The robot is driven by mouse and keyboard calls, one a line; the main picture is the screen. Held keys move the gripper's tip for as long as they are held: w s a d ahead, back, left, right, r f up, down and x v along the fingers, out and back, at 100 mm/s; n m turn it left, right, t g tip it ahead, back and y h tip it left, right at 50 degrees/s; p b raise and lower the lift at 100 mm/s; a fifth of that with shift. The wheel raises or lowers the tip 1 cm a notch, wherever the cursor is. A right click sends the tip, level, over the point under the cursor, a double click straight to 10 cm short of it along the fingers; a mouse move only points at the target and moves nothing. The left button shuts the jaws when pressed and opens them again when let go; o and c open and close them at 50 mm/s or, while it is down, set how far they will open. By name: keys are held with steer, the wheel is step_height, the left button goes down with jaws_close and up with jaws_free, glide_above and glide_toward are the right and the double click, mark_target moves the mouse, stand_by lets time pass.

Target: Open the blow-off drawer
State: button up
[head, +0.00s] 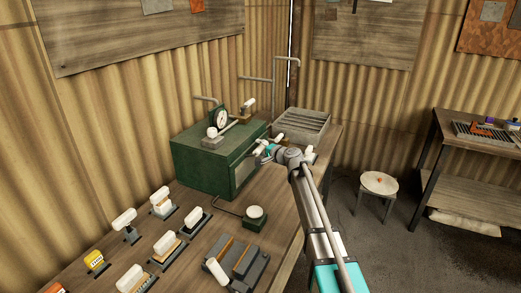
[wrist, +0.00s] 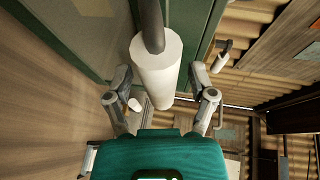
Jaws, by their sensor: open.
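The green box-shaped blast pot (head: 205,158) stands on the wooden bench, with a paler panel (head: 244,172) on its right-hand face. No part is clearly identifiable as the blow-off drawer. My gripper (head: 262,153) is at that face, by its upper right corner, and partly hides it. In the wrist view my gripper (wrist: 160,76) is open, with one finger on each side of a white cylindrical grip (wrist: 158,72) on a grey rod. The grip lies between the fingers, in front of green metal; I see gaps beside it, and contact cannot be told.
A round dial gauge (head: 221,118) sits on the pot. A grey slatted tray (head: 302,125) is behind my wrist. Several white-handled levers (head: 163,203), a round white button (head: 254,213) and a dark block (head: 240,262) occupy the bench. A stool (head: 379,184) stands on open floor right.

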jaws_close()
steer(key=shift+s, duration=0.25)
